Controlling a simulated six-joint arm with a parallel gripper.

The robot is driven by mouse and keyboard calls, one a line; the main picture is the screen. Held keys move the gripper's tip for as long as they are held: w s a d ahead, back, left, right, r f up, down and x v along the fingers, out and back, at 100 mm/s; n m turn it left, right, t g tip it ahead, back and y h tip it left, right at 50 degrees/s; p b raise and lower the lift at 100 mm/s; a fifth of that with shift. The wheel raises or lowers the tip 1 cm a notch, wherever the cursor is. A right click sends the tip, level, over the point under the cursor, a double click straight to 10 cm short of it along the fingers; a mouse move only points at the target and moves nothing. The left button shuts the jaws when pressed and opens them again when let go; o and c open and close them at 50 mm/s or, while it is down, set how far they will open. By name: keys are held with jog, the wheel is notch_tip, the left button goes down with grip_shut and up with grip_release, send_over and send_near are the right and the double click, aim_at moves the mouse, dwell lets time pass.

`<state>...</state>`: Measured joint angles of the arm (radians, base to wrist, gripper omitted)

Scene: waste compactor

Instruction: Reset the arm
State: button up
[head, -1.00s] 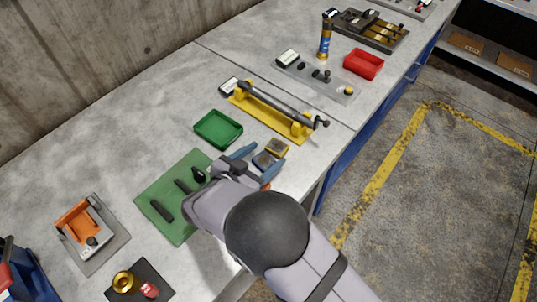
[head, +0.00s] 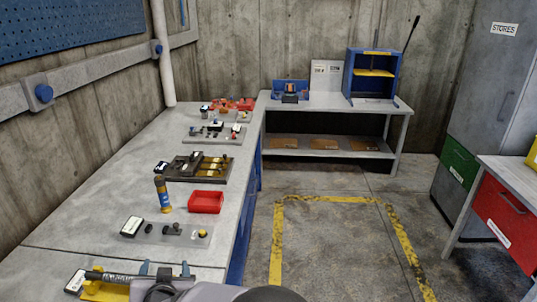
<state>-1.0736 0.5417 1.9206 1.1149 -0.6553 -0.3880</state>
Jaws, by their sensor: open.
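My gripper (head: 165,269) is at the bottom edge of the head view. Its two blue-grey fingertips stand apart, with nothing seen between them. The rest of my arm is mostly cut off by the lower edge. The gripper overlaps a yellow stand (head: 103,291) holding a dark rod in the picture; I cannot tell whether they touch.
The long grey bench (head: 95,220) carries a red tray (head: 206,202), a blue-and-yellow cylinder (head: 162,194) and a dark fixture (head: 197,168). A blue frame (head: 350,72) with a yellow plate stands on the back table. A red-drawer cabinet (head: 507,222) is at right. The yellow-marked floor is clear.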

jog(key=d+f+g+h+b, duration=0.1)
jog(key=d+f+g, duration=0.15)
jog(key=d, duration=0.95)
jog(key=d+f+g, duration=0.2)
jog(key=d+g, duration=0.1)
jog(key=d, duration=0.8)
jog(key=s+d+f+g+h, duration=0.2)
jog(key=s+d+g, duration=0.1)
jog(key=s+d, duration=0.6)
jog(key=s+d+f+m+g+h+b, duration=0.1)
jog(key=s+d+f+g+h, duration=0.1)
jog(key=s+d, duration=0.6)
jog(key=d+g, duration=0.1)
jog(key=d, duration=0.3)
jog(key=shift+s+d+f, duration=0.15)
jog(key=shift+s+f, duration=0.1)
jog(key=shift+s, duration=0.15)
jog(key=shift+o, duration=0.8)
jog(key=shift+w, duration=0.15)
